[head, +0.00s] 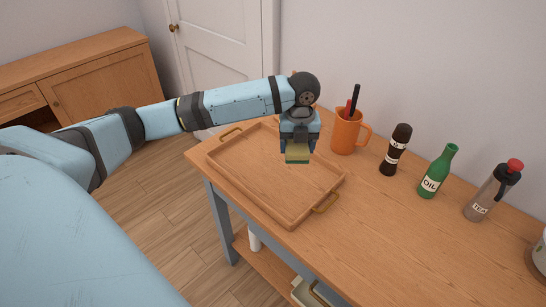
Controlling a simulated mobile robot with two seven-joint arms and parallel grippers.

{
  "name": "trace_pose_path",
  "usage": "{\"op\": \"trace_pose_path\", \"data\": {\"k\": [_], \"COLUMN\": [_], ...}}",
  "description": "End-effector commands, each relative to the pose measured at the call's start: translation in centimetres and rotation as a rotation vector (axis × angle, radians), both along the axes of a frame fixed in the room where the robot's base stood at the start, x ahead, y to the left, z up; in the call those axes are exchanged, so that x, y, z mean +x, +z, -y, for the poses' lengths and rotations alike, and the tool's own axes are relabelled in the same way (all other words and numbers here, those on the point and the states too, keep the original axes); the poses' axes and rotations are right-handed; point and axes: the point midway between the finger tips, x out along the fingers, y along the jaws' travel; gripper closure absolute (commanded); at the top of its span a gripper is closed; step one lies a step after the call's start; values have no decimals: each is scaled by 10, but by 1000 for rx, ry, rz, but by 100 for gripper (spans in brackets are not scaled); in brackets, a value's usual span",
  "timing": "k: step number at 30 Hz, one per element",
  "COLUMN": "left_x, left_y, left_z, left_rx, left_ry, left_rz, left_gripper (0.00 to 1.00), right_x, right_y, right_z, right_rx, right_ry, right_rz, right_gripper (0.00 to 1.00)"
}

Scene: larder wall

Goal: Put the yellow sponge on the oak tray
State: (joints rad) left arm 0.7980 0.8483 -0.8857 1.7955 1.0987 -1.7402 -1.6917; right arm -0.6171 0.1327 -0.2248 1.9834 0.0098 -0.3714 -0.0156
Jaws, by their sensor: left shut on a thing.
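My left gripper (298,143) points down over the far right part of the oak tray (250,194). It is shut on the yellow sponge (297,153), whose lower face is green. The sponge is over the tray; I cannot tell whether it touches the tray floor. The tray is a wooden rectangle with a low rim and two brass handles, and it lies at the left end of the table with nothing else in it. My right gripper is not in view.
On the wooden table (385,235), an orange jug (343,135) holding pens stands just right of the tray. A dark pepper bottle (394,152), a green oil bottle (436,175) and a grey flask (487,197) stand along the wall. The table front is clear.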

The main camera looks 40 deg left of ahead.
Motion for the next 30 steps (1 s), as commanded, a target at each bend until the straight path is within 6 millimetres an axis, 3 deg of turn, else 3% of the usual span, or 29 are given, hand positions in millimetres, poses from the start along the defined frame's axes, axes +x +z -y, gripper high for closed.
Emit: {"op": "trace_pose_path", "data": {"k": [3, 9, 16, 20, 30], "left_x": [10, 20, 23, 22, 22], "left_y": [9, 27, 30, 5, -85], "left_z": [-11, -25, -29, -29, -29], "left_rx": [-5, -17, -24, -25, -25], "left_ry": [-263, -624, -787, -794, -792], "left_rz": [1, -1, -3, -8, -5], "left_gripper": [57, 57, 57, 57, 57], "right_x": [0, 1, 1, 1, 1], "right_y": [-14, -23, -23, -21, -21], "right_z": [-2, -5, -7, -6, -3], "right_rx": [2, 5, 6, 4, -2], "right_ry": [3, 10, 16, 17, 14], "right_rz": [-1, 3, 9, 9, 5], "right_gripper": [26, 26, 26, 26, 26]}}
